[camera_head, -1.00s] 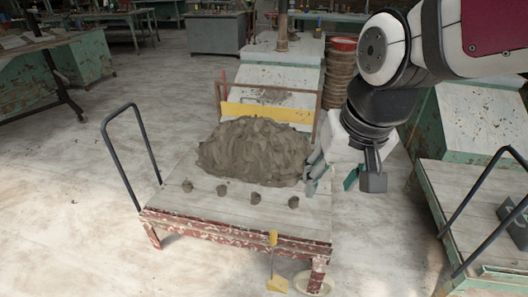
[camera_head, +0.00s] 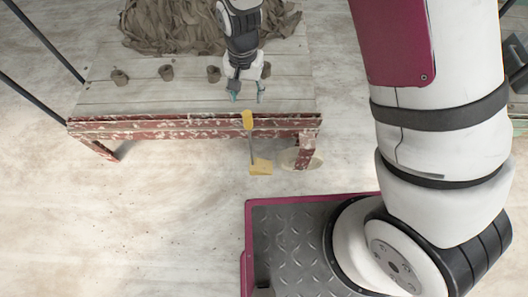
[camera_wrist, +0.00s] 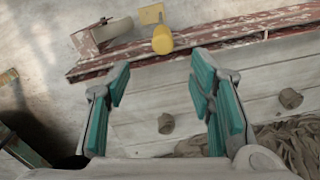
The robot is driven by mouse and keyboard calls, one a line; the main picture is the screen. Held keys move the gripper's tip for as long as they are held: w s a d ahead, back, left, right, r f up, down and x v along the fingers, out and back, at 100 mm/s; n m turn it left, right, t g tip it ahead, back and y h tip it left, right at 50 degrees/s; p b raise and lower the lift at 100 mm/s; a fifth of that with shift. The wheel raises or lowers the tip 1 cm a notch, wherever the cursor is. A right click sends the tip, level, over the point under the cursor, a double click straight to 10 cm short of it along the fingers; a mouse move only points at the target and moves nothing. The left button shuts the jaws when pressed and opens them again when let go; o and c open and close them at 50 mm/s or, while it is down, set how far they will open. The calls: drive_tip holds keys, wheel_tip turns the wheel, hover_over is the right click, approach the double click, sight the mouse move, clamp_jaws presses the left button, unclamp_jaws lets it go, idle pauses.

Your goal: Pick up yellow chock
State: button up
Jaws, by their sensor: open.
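The yellow chock (camera_head: 260,167) lies on the floor in front of the table's near edge. A thin dark rod rises from it to a yellow grip (camera_head: 247,120) at the height of the table edge. In the wrist view the grip (camera_wrist: 162,40) shows end-on, just beyond the fingertips, with the chock (camera_wrist: 151,14) behind it. My gripper (camera_head: 247,94) is open and empty above the table's front part, just behind the grip. In the wrist view my gripper (camera_wrist: 160,78) has its teal-padded fingers spread, with the grip roughly in line with the gap.
The worn wooden table (camera_head: 160,127) has a peeling red front rail. Bare floor is free at left.

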sight(248, 112)
drive_tip(key=f+b, duration=0.2)
drive_tip(key=f, duration=0.7)
drive_tip(key=shift+w+f+b, duration=0.15)
drive_tip(key=shift+w+b, duration=0.05)
drive_tip(key=shift+b, duration=0.2)
drive_tip(key=shift+a+f+b, duration=0.2)
drive_tip(key=shift+f+b, duration=1.25)
drive_tip(key=shift+f, duration=1.55)
clamp_jaws()
